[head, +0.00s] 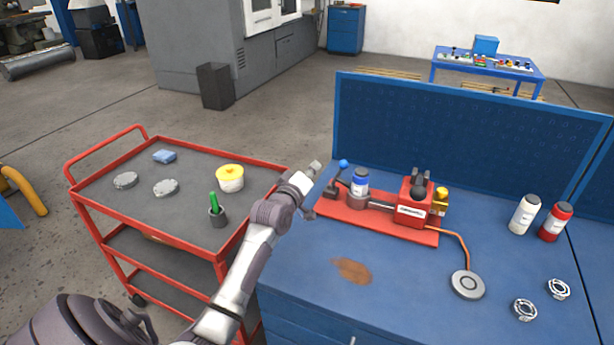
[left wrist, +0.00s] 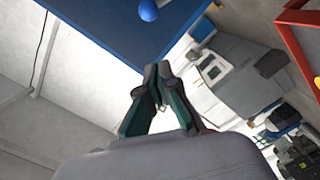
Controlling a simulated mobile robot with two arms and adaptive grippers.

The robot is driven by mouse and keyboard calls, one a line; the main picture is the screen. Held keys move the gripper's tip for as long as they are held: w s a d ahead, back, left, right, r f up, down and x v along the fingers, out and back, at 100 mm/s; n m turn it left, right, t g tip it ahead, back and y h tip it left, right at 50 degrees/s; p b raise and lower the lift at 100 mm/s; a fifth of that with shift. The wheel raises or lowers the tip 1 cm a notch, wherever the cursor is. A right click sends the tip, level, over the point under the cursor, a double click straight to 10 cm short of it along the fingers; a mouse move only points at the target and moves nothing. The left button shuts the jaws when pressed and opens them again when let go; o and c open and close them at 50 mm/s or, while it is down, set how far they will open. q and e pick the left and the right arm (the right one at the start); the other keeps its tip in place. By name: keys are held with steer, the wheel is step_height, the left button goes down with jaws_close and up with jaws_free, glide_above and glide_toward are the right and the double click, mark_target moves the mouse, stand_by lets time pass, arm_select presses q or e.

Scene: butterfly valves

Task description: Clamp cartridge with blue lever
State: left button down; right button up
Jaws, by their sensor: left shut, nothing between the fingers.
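The red clamping fixture (head: 375,218) lies on the blue workbench. At its left end stands the lever with a blue ball knob (head: 343,163). The cartridge (head: 360,183), with a blue cap and a blue and white label, stands upright in the fixture just right of the lever. My left gripper (head: 315,168) is just left of the knob and apart from it. In the left wrist view its fingers (left wrist: 160,88) are shut and empty, with the blue knob (left wrist: 148,10) beyond them at the top edge. My right gripper is not in view.
A red cart (head: 190,228) with a yellow-lidded pot (head: 230,177) stands left of the bench. A blue back panel (head: 460,135) rises behind the fixture. A white bottle (head: 524,215), a red bottle (head: 555,222) and a round pad (head: 467,285) are on the right. The bench front is mostly clear.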

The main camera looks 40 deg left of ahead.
arm_select(q)
steer(key=s, duration=0.3)
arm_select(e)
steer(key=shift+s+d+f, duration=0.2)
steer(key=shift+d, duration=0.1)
